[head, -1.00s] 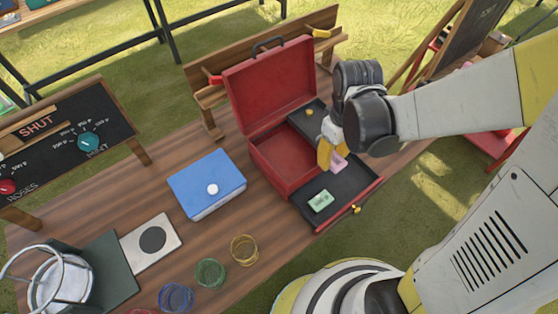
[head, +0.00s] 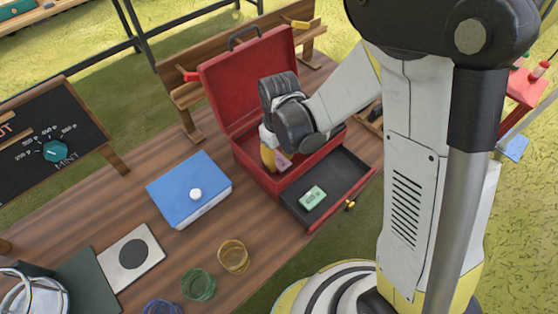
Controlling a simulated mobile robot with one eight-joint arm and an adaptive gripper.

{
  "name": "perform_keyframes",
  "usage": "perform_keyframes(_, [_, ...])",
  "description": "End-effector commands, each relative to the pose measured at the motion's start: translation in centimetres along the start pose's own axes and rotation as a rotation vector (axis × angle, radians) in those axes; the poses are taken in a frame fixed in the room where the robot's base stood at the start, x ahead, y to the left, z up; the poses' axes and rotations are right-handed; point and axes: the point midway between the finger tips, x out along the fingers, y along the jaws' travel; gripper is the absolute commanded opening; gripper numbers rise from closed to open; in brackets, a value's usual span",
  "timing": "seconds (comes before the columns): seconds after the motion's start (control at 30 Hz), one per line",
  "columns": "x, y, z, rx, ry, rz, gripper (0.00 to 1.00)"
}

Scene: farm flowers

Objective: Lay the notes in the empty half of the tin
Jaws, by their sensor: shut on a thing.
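The red tin (head: 243,150) stands open on the table, its lid raised at the back. A dark drawer (head: 352,174) is pulled out from its front side. A green bundle of notes (head: 312,198) lies in the drawer. I cannot tell whether the bundle touches the tin's floor. My wrist and arm hide much of the tin's inside, including its dark tray.
A blue box (head: 188,188) with a white knob stands left of the tin. Glass cups, one amber (head: 233,257) and one green (head: 199,284), stand near the table's front edge. A wooden rack (head: 180,92) stands behind the tin. Bare wood lies between blue box and drawer.

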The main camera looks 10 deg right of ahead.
Motion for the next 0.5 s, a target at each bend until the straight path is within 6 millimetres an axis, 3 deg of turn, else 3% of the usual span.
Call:
perform_keyframes(0.27, [0.26,0.01,0.03,0.0,0.0,0.0,0.1])
perform_keyframes(0.3, [0.23,0.01,0.03,0.0,0.0,0.0,0.42])
perform_keyframes(0.33, [0.17,0.01,0.03,0.0,0.0,0.0,0.51])
perform_keyframes(0.37, [0.15,0.01,0.03,0.0,0.0,0.0,0.56])
perform_keyframes(0.5, [0.13,0.01,0.03,0.0,0.0,0.0,0.56])
